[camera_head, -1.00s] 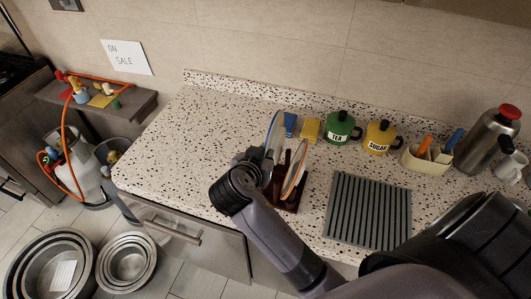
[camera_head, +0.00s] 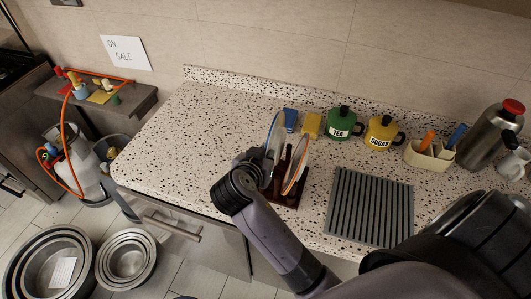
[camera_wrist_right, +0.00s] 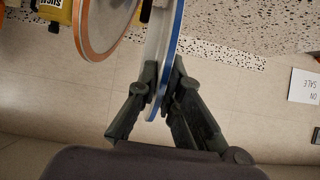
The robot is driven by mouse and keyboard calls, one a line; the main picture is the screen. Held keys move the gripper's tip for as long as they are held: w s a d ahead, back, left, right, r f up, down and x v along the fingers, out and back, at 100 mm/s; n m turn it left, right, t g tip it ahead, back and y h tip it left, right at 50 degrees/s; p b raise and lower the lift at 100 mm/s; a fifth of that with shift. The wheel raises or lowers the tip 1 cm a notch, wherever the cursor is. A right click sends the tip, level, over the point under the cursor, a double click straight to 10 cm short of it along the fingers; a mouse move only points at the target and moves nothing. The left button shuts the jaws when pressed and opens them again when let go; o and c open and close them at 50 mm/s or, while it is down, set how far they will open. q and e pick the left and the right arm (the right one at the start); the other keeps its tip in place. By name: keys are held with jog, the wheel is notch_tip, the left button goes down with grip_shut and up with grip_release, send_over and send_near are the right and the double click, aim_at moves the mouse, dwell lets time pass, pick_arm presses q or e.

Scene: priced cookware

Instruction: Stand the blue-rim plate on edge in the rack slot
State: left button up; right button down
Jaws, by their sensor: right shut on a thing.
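The blue-rim plate (camera_head: 275,135) stands nearly upright, edge-on to the head view, at the left side of the dark red wooden rack (camera_head: 289,201). My right gripper (camera_head: 262,165) is shut on its rim from the left. In the right wrist view the blue-rim plate (camera_wrist_right: 172,40) sits between the two fingers of the right gripper (camera_wrist_right: 163,92). An orange-rim plate (camera_head: 297,165) stands on edge in the rack, just right of the blue-rim plate. I cannot tell whether the blue-rim plate's lower edge is in a slot. My left gripper is not in view.
Behind the rack are a blue block (camera_head: 291,119), a yellow block (camera_head: 311,125), a green tea pot (camera_head: 343,126) and a yellow sugar pot (camera_head: 381,136). A grey ribbed mat (camera_head: 369,205) lies to the right. The counter (camera_head: 190,140) to the left is clear.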

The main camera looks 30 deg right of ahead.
dwell(0.3)
jog(key=shift+f+b, duration=1.15)
jog(key=shift+f, duration=0.3)
jog(key=shift+f, duration=0.1)
dwell(0.6)
jog(key=shift+f+b, duration=0.3)
jog(key=shift+f, duration=0.1)
jog(key=shift+f, duration=0.1)
dwell(1.2)
jog(key=shift+f+b, duration=0.75)
jog(key=shift+f, duration=0.25)
jog(key=c, duration=1.7)
grip_release()
jog(key=shift+o, duration=0.5)
